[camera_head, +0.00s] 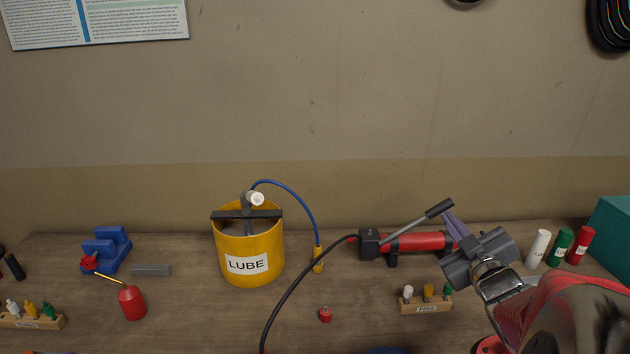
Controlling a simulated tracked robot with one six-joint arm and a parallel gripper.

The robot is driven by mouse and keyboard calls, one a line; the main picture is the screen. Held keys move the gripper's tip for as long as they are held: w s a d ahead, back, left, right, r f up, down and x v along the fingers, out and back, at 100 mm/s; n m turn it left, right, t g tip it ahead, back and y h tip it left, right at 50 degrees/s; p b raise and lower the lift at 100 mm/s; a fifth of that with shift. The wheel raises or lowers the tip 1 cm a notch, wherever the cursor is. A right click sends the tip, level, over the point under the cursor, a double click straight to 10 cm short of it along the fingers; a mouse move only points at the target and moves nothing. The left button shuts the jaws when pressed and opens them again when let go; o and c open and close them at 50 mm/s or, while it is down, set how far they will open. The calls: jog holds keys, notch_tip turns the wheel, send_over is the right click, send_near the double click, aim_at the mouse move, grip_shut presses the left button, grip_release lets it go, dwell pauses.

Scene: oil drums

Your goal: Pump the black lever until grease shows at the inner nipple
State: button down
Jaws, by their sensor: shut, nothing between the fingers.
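A red hand pump (420,242) lies on the bench right of centre, with a black block at its left end. Its lever (440,208) is a grey rod with a black grip, slanting up to the right. My gripper (449,217) is at the right, its purple-grey fingers shut and empty. The fingertips appear just below and right of the black grip; I cannot tell whether they touch it. A wooden block (426,308) in front of the pump holds white, orange and green pegs; its label is too small to read surely. I cannot identify the inner nipple or see grease.
A yellow LUBE bucket (250,245) stands left of the pump, with a blue hose (300,200). A black hose (295,287) runs from the pump to the front edge. White, green and red tubes (560,247) and a teal box (612,228) stand right. A red oil can (131,303) stands left.

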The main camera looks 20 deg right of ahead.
jog(key=shift+s, duration=0.15)
send_over(417, 222)
jog(key=s, duration=0.4)
jog(key=shift+d+f, duration=1.6)
jog(key=shift+f, duration=0.2)
jog(key=shift+w+a+f, duration=0.1)
